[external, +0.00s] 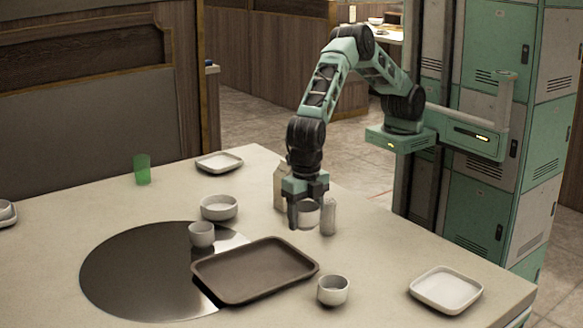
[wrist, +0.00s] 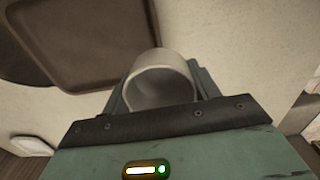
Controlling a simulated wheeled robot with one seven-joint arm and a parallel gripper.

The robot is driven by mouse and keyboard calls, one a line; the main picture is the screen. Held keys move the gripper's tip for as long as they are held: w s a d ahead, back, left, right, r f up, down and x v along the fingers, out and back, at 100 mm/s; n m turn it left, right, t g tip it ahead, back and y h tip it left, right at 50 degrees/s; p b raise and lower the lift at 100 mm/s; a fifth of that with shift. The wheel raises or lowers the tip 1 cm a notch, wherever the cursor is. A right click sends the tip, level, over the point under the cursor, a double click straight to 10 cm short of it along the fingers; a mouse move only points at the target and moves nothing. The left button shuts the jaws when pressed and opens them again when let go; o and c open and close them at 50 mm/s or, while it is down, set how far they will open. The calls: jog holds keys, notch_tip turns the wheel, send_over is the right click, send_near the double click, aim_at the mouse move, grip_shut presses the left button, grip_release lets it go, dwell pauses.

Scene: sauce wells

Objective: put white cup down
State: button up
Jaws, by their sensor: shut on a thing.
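A white cup (external: 307,214) is between the fingers of my gripper (external: 306,217) near the middle right of the table in the external view. The white cup also shows in the wrist view (wrist: 160,80), with its open rim toward the camera and a finger on each side. My gripper (wrist: 160,90) points down and is shut on the cup. The cup is close to the tabletop (external: 380,240), but I cannot tell whether it touches it.
A brown tray (external: 255,270) lies in front left of my gripper. A pale shaker (external: 328,217) stands just right of the cup, and a carton (external: 280,186) just behind. Other white cups (external: 333,290) (external: 202,234), a bowl (external: 219,207) and a square plate (external: 446,289) surround it.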

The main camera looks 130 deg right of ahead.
aim_at(270, 261)
jog(key=w+d, duration=0.1)
jog(key=w, duration=0.1)
jog(key=w+d, duration=0.4)
jog(key=shift+w, duration=0.35)
jog(key=f, duration=0.5)
jog(key=f+p, duration=0.1)
jog(key=f, duration=0.4)
jog(key=shift+w+d, duration=0.15)
jog(key=shift+d, duration=0.05)
jog(key=shift+f, duration=0.2)
jog(key=o, duration=1)
jog(key=shift+r, duration=0.15)
